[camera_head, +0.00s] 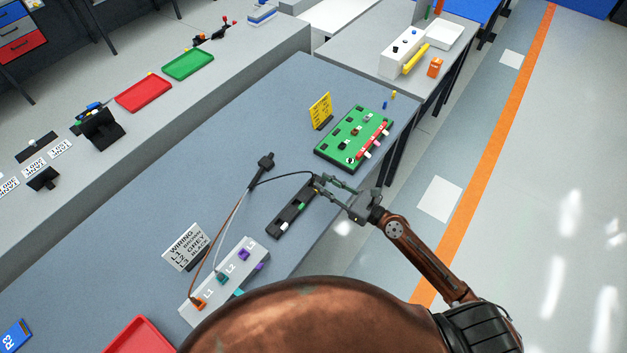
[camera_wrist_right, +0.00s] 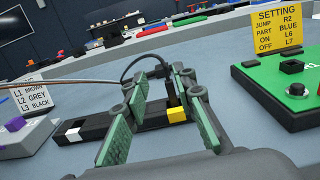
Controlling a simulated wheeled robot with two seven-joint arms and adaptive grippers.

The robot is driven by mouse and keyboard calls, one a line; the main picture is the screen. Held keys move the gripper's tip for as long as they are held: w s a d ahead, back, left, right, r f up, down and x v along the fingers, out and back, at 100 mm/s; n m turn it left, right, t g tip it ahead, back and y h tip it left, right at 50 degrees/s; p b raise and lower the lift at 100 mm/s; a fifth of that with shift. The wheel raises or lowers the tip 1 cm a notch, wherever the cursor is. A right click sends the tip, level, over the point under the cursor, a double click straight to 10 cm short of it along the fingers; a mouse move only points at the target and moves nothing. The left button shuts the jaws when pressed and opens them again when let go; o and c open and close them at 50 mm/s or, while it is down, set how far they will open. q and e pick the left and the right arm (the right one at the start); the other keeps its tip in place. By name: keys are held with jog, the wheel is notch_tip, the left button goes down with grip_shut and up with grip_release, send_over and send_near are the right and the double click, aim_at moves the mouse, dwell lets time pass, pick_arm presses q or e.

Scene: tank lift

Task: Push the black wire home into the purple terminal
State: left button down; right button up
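The purple terminal (camera_head: 244,254) is on the white terminal block (camera_head: 213,293), at the end marked L3. It also shows at the left edge of the wrist view (camera_wrist_right: 15,124). The black wire (camera_head: 284,174) arcs from a black cable end to the dark holder strip. In the wrist view, the black wire's end (camera_wrist_right: 170,88) stands over the strip between my right fingers. My right gripper (camera_head: 319,186) is open around it, with gaps between the pads and the wire. Exact contact at the wire's tip is hidden. My left gripper is not in view.
The dark holder strip (camera_head: 286,218) lies beside the terminal block. The brown and grey wires (camera_head: 220,222) run to the orange and teal terminals. A wiring card (camera_head: 186,247) stands behind the block. A green board (camera_head: 338,149) and yellow sign (camera_head: 320,110) stand farther along the bench.

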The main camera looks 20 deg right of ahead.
aim_at(313, 176)
jog(key=w+a, duration=0.1)
jog(key=w, duration=0.2)
jog(key=w+a+f, duration=0.1)
jog(key=w, duration=0.1)
jog(key=shift+a+f+p, duration=0.1)
jog(key=shift+a+p, duration=0.2)
jog(key=shift+p, duration=0.1)
jog(key=shift+s+a+r, duration=0.15)
jog(key=shift+a+r, duration=0.1)
jog(key=shift+w+f, duration=0.2)
jog(key=shift+c, duration=0.6)
grip_shut()
jog(key=shift+s, duration=0.1)
